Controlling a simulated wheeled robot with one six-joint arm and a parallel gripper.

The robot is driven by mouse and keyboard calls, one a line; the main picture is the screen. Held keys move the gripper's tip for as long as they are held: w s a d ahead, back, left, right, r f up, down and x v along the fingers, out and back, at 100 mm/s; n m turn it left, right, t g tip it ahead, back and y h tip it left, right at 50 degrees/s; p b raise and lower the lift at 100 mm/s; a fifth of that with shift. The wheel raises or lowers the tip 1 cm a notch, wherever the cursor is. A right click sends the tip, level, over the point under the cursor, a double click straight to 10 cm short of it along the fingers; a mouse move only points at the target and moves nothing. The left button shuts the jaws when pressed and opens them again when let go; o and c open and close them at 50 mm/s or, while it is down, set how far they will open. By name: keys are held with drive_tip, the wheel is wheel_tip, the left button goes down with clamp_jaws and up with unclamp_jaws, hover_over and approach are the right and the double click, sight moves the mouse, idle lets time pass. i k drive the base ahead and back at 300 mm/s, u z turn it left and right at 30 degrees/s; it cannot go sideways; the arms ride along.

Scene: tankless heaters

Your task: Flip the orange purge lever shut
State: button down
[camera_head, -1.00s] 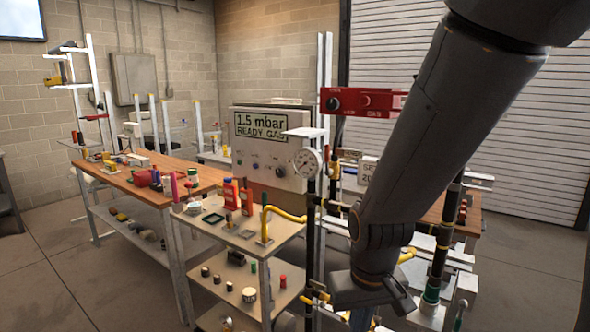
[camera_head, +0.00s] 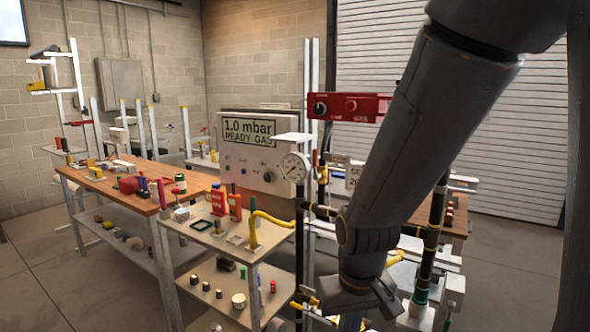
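A small orange-yellow piece (camera_head: 304,303) sits low on the black vertical pipe (camera_head: 299,240), just left of my wrist. It may be the purge lever, but it is too small to tell its position. My arm comes down from the upper right, and its wrist covers part of the pipework. Only the top of my gripper (camera_head: 351,322) shows at the bottom edge. Its fingertips are cut off, so I cannot tell whether they are open or touching anything. A grey panel display (camera_head: 249,132) reads "1.0 mbar READY GAS". A round gauge (camera_head: 294,167) is on the pipe.
A tiered cart (camera_head: 215,238) with bottles and small parts stands left of the pipe. A yellow hose (camera_head: 266,217) bends over its edge. A wooden bench (camera_head: 135,188) is farther left. A red control box (camera_head: 349,107) is behind my arm. Open floor (camera_head: 515,270) lies right.

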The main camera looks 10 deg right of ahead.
sight(316, 176)
drive_tip(key=u, duration=1.05)
drive_tip(key=i, duration=0.5)
drive_tip(key=z, duration=2.35)
